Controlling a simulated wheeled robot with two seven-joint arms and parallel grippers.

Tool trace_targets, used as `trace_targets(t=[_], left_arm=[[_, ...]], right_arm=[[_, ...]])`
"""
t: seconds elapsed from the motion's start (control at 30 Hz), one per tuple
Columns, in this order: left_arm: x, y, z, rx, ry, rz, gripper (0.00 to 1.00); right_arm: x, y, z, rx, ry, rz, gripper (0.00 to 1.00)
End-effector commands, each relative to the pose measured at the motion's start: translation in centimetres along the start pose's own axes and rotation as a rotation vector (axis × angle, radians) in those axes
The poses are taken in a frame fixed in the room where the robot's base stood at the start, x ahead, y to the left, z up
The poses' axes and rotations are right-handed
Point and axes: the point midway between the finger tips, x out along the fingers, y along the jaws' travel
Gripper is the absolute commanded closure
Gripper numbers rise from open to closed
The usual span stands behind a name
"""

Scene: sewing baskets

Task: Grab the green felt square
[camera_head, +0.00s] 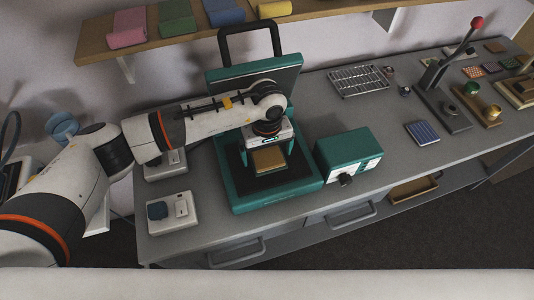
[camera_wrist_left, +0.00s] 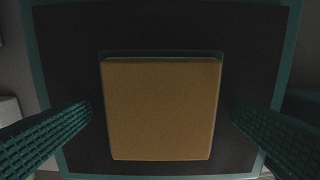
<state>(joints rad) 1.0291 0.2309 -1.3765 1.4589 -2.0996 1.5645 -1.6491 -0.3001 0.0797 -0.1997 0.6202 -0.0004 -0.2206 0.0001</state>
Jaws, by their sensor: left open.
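A tan square (camera_head: 269,159) lies on the dark bed of the teal press (camera_head: 240,206); it fills the middle of the left wrist view (camera_wrist_left: 160,108). A thin dark green strip (camera_wrist_left: 160,54) shows along its far edge, perhaps a green felt square mostly hidden under it; I cannot tell for sure. My left gripper (camera_head: 268,146) is above the tan square, pointing down. In the left wrist view its two ribbed teal fingers are wide apart, one on each side of the square, with nothing held. My right gripper is not in view.
The raised lid (camera_head: 252,76) of the press stands behind my left arm. A teal control box (camera_head: 348,157) stands close at its right. A white device with a blue top (camera_head: 171,212) is at the left. A shelf (camera_head: 95,48) with folded cloths runs above. The front right counter is partly clear.

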Motion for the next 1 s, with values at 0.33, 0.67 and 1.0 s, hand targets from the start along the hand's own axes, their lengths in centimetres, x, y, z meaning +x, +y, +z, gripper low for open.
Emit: trace_targets(t=[0.33,0.67,1.0], left_arm=[[0.2,0.0,0.0,0.0,0.0,0.0,0.16],[0.2,0.0,0.0,0.0,0.0,0.0,0.43],[-3.7,-0.1,0.2,0.002,-0.005,-0.005,0.43]], right_arm=[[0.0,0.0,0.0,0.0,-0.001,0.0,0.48],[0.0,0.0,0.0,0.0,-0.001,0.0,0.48],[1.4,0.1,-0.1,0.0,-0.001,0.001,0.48]])
